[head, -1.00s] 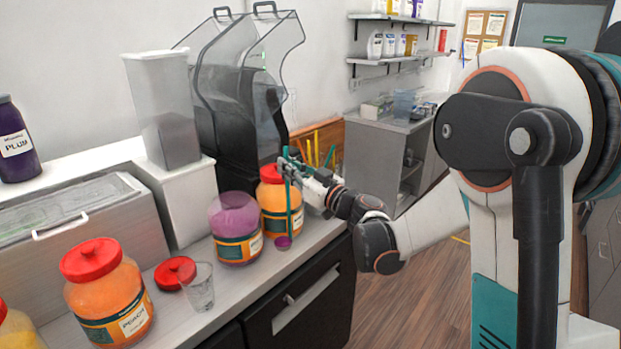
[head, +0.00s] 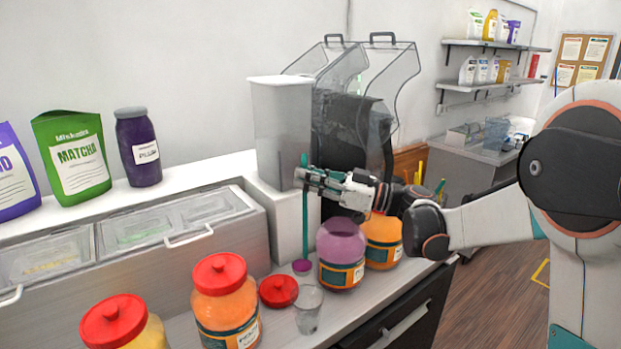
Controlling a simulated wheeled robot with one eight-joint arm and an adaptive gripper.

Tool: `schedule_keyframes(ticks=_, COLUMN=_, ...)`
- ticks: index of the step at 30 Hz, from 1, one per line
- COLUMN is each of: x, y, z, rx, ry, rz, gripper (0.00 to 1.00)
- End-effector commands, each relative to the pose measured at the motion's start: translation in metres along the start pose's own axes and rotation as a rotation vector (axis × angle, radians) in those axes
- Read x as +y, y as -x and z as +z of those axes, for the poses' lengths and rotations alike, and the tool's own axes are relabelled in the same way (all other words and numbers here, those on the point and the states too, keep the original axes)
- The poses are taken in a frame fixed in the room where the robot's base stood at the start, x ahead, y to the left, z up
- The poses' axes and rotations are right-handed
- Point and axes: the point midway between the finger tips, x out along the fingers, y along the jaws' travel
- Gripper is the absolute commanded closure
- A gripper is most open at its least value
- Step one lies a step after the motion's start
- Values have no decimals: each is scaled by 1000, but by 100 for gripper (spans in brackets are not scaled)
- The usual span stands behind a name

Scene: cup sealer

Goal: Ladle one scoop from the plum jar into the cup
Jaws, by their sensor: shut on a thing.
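The open plum jar (head: 342,250), with purple contents, stands on the counter. The clear cup (head: 308,311) stands in front of it, to its lower left, and looks empty. My gripper (head: 304,181) is shut on the green handle of a ladle (head: 304,225), which hangs upright. Its small bowl (head: 302,267) shows purple and is left of the plum jar, above the cup in the picture. I cannot tell how high it is over the counter. A red lid (head: 278,291) lies left of the cup.
An orange jar (head: 383,241) stands right of the plum jar, behind it. A peach jar (head: 225,308) and a yellow jar (head: 122,325) with red lids stand at the left. A white container (head: 281,132) rises behind the ladle. Lidded bins (head: 140,240) fill the back left.

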Motion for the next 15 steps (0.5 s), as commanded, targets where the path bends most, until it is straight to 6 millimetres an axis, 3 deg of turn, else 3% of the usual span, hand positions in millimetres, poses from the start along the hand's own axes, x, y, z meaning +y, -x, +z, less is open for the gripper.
schedule_keyframes(ticks=5, x=0, y=4, z=23, rx=1, ry=1, rz=1, gripper=100)
schedule_keyframes(ticks=15, x=-34, y=26, z=16, rx=102, ry=147, rz=-20, gripper=100)
